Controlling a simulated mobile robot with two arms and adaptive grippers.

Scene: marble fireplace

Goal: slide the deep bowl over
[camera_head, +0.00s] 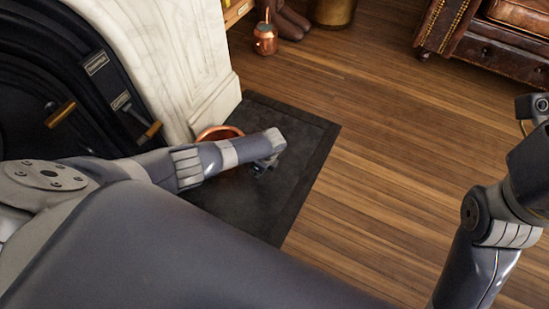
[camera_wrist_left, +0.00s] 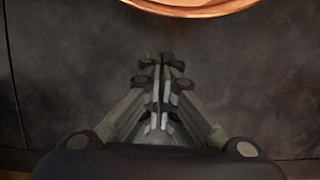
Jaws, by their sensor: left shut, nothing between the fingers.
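A copper-coloured deep bowl (camera_head: 218,131) sits on the dark hearth slab beside the white marble, partly hidden behind my left forearm in the head view. Its rim also shows at the top edge of the left wrist view (camera_wrist_left: 190,9). My left gripper (camera_head: 262,168) is low over the slab, to the right of the bowl and nearer to me. In the left wrist view its fingers (camera_wrist_left: 161,62) are shut together with nothing between them, and there is a gap of slab between the fingertips and the bowl. My right arm shows at the right edge, its fingers out of sight.
The dark hearth slab (camera_head: 300,128) is bare to the right of the bowl and borders a wooden floor (camera_head: 400,180). The marble fireplace (camera_head: 185,60) stands at left. A copper jug (camera_head: 265,39) and a leather sofa (camera_head: 480,45) are farther back.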

